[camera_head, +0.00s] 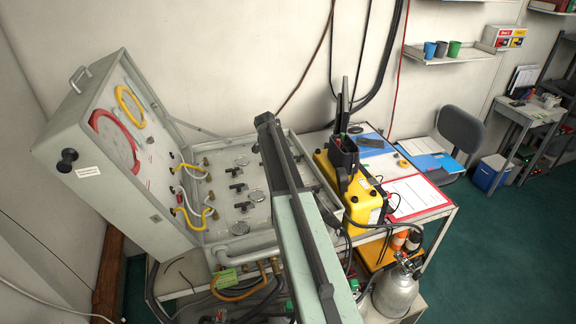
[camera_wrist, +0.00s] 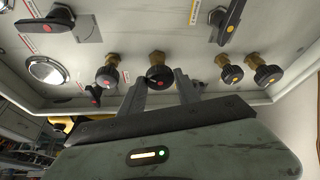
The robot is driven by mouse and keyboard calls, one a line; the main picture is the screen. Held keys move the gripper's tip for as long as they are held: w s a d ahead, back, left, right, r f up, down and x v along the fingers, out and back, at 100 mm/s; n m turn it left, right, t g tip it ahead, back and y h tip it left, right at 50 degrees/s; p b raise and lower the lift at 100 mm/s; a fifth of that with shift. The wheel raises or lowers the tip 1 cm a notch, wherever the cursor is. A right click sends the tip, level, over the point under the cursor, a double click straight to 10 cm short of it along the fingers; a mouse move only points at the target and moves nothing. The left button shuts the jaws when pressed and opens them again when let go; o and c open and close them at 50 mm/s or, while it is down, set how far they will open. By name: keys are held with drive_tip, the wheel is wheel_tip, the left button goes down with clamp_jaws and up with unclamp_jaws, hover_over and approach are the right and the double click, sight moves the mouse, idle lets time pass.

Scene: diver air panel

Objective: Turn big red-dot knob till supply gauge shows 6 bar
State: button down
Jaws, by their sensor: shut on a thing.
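In the wrist view, a round black knob (camera_wrist: 157,79) with a red mark on its face and a brass stem is on the pale panel (camera_wrist: 140,20). My gripper (camera_wrist: 161,77) has one finger on each side of it and is shut on it. A similar black knob (camera_wrist: 107,77) with a red dot sits just to the left. A round gauge (camera_wrist: 47,70) shows at the left, but its reading cannot be made out. In the head view, the open panel case (camera_head: 118,185) is on the bench, and my arm hides my gripper and the held knob.
Two yellow-dot knobs (camera_wrist: 268,74) lie right of my gripper, and a small red-dot lever (camera_wrist: 93,93) lies left. Black lever handles also stand out from the panel. A yellow box (camera_head: 362,205) stands right of the case. Hoses hang below the bench front.

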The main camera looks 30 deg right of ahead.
drive_tip(key=shift+w+m+g, duration=0.1)
drive_tip(key=shift+m+g, duration=0.4)
drive_tip(key=shift+m, duration=1.1)
drive_tip(key=c, duration=0.9)
unclamp_jaws()
drive_tip(key=p+v, duration=0.7)
drive_tip(key=v, duration=0.1)
drive_tip(key=shift+d, duration=0.1)
